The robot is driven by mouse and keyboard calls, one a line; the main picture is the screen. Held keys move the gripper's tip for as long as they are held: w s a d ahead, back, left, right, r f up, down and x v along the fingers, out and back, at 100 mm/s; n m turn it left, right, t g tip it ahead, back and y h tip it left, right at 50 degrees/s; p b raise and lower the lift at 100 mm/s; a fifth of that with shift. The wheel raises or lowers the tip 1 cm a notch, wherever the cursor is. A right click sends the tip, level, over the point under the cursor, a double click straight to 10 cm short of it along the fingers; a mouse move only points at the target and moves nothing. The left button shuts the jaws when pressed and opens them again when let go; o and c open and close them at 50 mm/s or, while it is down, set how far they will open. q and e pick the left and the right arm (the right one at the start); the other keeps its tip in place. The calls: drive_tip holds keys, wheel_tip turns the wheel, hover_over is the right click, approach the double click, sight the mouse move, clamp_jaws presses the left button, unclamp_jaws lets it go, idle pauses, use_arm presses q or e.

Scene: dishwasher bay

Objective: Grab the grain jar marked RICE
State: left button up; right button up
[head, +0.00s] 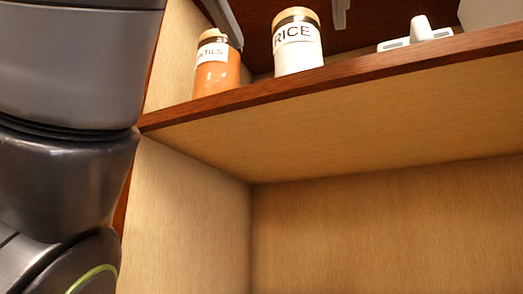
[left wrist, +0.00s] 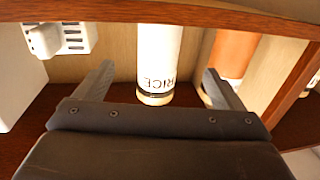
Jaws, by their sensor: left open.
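The RICE jar (head: 298,52) is white with a wooden lid and a dark band under it. It stands upright on the wooden shelf (head: 330,80). My left gripper (head: 290,34) is open, its grey fingers coming down from the top on either side of the jar. In the left wrist view the picture is turned over, and the RICE jar (left wrist: 157,55) shows between the two fingers of my left gripper (left wrist: 158,72), with a gap on each side. How deep the jar sits between them I cannot tell. My right gripper is not in view.
An orange LENTILS jar (head: 215,76) stands left of the RICE jar, close to one finger; it also shows in the left wrist view (left wrist: 233,55). A white slotted item (head: 421,30) and a white box (head: 488,12) are to the right. The space under the shelf is empty.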

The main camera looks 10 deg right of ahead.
sight(295, 63)
use_arm(q)
drive_tip(key=p+x, duration=0.3)
drive_tip(key=x, duration=0.2)
drive_tip(key=shift+w+d+r, duration=0.1)
drive_tip(key=shift+w+d, duration=0.05)
drive_tip(key=shift+w, duration=0.15)
drive_tip(key=shift+w+d+p, duration=0.25)
drive_tip(key=shift+w+p, duration=0.1)
drive_tip(key=shift+w, duration=0.2)
drive_tip(key=shift+w+d, duration=0.15)
drive_tip(key=shift+w, duration=0.05)
drive_tip(key=p+x, duration=0.2)
drive_tip(key=x, duration=0.2)
drive_tip(key=shift+d+p, duration=0.1)
drive_tip(key=shift+p, duration=0.3)
drive_tip(key=shift+w+d, duration=0.1)
drive_tip(key=shift+w, duration=0.1)
drive_tip(key=shift+s, duration=0.15)
drive_tip(key=shift+c, duration=0.7)
drive_tip(key=c, duration=1.2)
drive_tip(key=shift+c, duration=0.7)
